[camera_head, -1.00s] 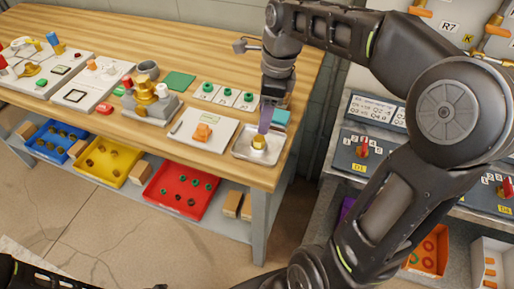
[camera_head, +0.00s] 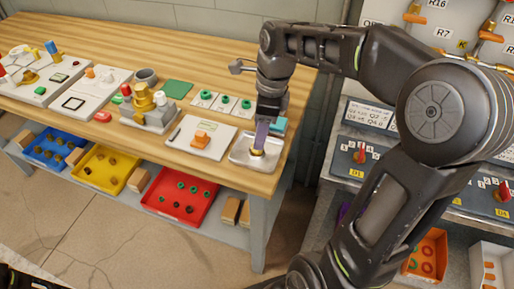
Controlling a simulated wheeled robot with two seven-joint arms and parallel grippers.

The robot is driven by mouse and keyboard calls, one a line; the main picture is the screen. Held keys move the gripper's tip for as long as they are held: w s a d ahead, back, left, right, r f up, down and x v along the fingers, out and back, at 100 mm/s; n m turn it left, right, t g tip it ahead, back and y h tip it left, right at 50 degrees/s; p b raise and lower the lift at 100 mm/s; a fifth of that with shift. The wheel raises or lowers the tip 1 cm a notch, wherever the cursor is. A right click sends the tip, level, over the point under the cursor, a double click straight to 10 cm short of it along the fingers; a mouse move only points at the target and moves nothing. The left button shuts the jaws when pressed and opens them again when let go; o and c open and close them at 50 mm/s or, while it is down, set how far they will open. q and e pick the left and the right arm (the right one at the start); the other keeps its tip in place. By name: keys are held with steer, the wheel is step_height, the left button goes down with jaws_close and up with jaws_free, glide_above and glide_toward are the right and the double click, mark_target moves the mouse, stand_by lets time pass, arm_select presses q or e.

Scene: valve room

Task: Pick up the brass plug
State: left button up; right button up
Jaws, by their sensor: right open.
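The brass plug (camera_head: 257,153) sits in a small white tray (camera_head: 240,157) at the right front corner of the wooden bench. Only its lower part shows, because my right gripper covers the top. My right gripper (camera_head: 260,141) points down at the plug with its purple-grey fingers at or around it. Its jaws are open, though the gap between them is hard to see from here. Whether the fingers touch the plug cannot be told. My left gripper is not in view.
Left of the tray lies a white board (camera_head: 201,138) with an orange part. A brass valve (camera_head: 144,100) stands further left. White cards with green rings (camera_head: 224,101) lie behind. Red (camera_head: 180,196), yellow (camera_head: 104,167) and blue (camera_head: 55,143) bins are on the shelf below.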

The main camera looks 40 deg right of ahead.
steer(key=f, duration=0.4)
steer(key=shift+w+a+f, duration=0.2)
steer(key=shift+f, duration=0.1)
steer(key=shift+c, duration=0.4)
jaws_close()
stand_by(0.3)
